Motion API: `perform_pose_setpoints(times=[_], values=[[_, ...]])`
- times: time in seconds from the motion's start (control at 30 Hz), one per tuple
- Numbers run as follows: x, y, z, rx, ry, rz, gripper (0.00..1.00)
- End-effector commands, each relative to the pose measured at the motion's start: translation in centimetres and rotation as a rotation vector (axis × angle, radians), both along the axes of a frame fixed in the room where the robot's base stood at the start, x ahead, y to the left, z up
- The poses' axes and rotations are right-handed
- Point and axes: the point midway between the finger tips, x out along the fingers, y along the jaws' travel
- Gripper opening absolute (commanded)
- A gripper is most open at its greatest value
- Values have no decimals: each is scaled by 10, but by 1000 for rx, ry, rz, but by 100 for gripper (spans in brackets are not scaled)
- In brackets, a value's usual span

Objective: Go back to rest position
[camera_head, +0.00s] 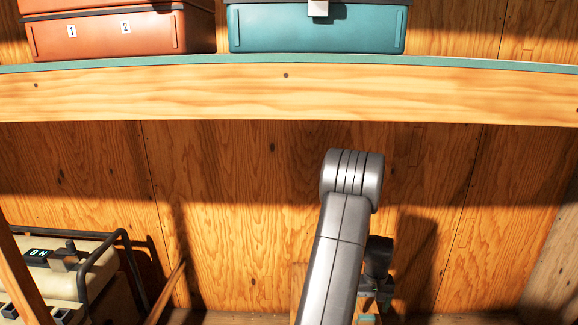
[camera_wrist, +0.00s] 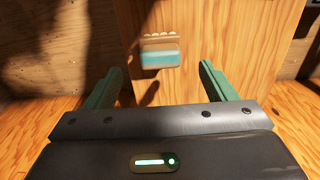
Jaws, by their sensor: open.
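My gripper (camera_wrist: 155,90) shows in the wrist view with its two green fingers spread wide apart and nothing between them. It faces an upright wooden panel (camera_wrist: 225,40) that carries a small pale and teal item (camera_wrist: 160,52); its details are blurred. In the head view, my grey arm rises at the lower middle and its bend stands below the shelf.
A wooden shelf (camera_head: 180,98) with a teal top crosses the head view. An orange box (camera_head: 120,35) marked 1 and 2 and a teal box (camera_head: 310,30) stand on it. At lower left is a cream machine (camera_head: 95,270) with a dark frame, showing "ON".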

Motion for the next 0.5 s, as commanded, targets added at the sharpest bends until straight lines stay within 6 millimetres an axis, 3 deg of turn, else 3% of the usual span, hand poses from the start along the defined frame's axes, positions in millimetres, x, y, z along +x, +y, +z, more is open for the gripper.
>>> perform_pose_setpoints(times=[0.03, 0.3, 0.33, 0.4, 0.5], values=[[-1, 0, -16, 1, 3, 0, 78], [-1, 0, -71, 1, 3, 0, 78], [0, 0, -70, 0, 1, 0, 78], [1, 0, -44, -1, -4, 0, 78], [0, 0, -33, -1, -2, 0, 78]])
